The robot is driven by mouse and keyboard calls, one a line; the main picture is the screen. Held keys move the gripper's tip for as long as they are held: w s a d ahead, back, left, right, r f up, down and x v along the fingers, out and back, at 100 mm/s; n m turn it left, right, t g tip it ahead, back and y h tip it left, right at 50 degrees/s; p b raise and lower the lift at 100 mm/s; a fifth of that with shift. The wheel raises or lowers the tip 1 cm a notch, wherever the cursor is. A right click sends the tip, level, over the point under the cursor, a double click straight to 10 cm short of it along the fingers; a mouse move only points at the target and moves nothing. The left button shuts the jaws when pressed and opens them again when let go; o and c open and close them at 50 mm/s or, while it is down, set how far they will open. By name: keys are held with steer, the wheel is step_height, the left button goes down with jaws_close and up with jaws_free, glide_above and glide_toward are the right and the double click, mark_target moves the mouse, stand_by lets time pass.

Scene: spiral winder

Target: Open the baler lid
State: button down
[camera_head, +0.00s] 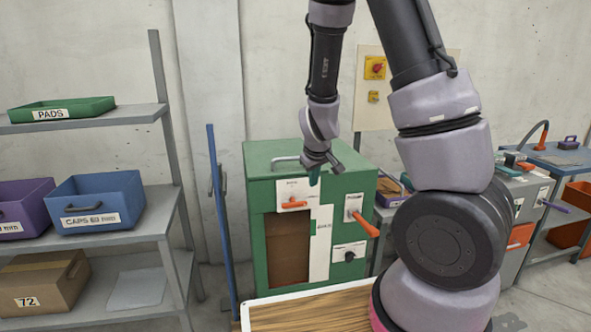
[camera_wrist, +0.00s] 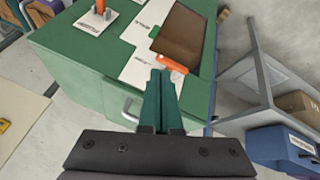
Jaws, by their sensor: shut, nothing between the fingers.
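The baler is a green cabinet (camera_head: 258,225) with a brown front panel (camera_head: 287,250). Its flat green lid (camera_head: 262,150) looks closed, with a silver bar handle (camera_head: 285,159) on top. An orange lever (camera_head: 294,205) sits on a white plate at the upper front; it also shows in the wrist view (camera_wrist: 172,64). My gripper (camera_head: 315,178) is at the baler's upper front edge, right of the handle. In the wrist view its teal fingers (camera_wrist: 158,100) are together and empty, beside the partly hidden handle (camera_wrist: 130,108). I cannot tell whether they touch the baler.
A second orange lever (camera_head: 366,225) and a black knob (camera_head: 349,256) are on the baler's right front. A blue post (camera_head: 220,220) and a shelf (camera_head: 140,220) with bins stand left. A wooden-topped table (camera_head: 310,312) is in front. A grey cabinet (camera_head: 522,200) stands right.

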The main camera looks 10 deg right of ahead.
steer(key=w+d+f+n+t+h, duration=0.1)
steer(key=d+f+n+h, duration=0.35)
steer(key=f, duration=0.45)
steer(key=n+t+y, duration=0.6)
steer(key=n+t, duration=0.7)
steer(key=n, duration=1.5)
glide_toward(295, 173)
steer(key=r, duration=0.2)
steer(key=w, duration=0.3)
steer(key=w+r, duration=0.1)
steer(key=w, duration=0.5)
steer(key=shift+w+r, duration=0.35)
steer(key=shift+r, duration=0.15)
